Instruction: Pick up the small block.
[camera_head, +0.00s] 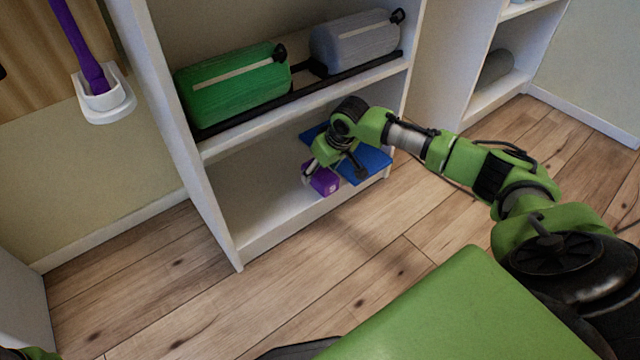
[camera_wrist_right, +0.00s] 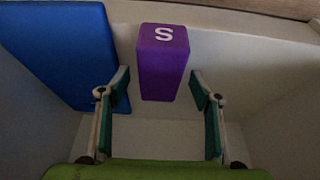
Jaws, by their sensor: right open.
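The small block is a purple box (camera_head: 324,181) on the bottom shelf of the white shelf unit, near the shelf's front edge. In the right wrist view the purple block (camera_wrist_right: 163,66) has a white "S" on one face. My right gripper (camera_head: 308,176) is at the block in the head view, and its arm hides part of the shelf. In the right wrist view my right gripper (camera_wrist_right: 160,89) is open, with a finger to either side of the block's near end and gaps on both sides. My left gripper is not in view.
A blue flat slab (camera_head: 366,163) lies on the bottom shelf beside the block; it also shows in the wrist view (camera_wrist_right: 62,45), close to the left finger. A green roll (camera_head: 232,88) and a grey roll (camera_head: 354,42) lie on the shelf above.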

